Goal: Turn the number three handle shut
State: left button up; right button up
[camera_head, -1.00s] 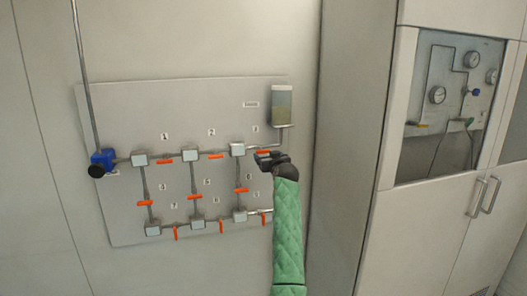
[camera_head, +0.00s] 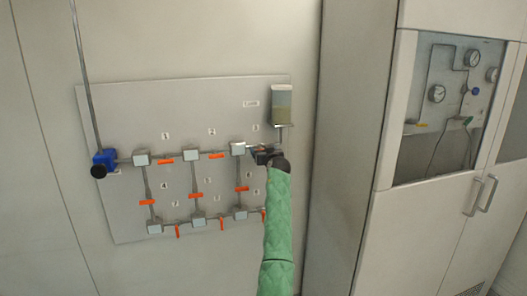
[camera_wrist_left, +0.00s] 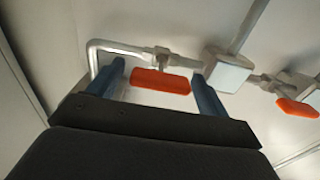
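The number three handle is an orange bar on the top pipe, right of the upper right grey block (camera_head: 238,149) and below the number three label (camera_head: 255,128). In the head view my left gripper (camera_head: 262,154) covers this handle. In the left wrist view the handle (camera_wrist_left: 160,81) lies along its pipe, between the two blue fingers of my left gripper (camera_wrist_left: 157,75). The fingers are open, with a gap to the handle on both sides. I cannot tell how deep it sits between them. My right gripper is not in view.
The grey panel (camera_head: 125,215) carries other orange handles, such as one on the top row (camera_head: 216,156) and one below the gripper (camera_head: 242,189). A tank (camera_head: 282,102) hangs above right of the gripper. A tall cabinet (camera_head: 350,150) stands to the right.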

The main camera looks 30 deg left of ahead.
pick_arm(q)
jog(key=c, duration=0.9)
jog(key=shift+o, duration=0.2)
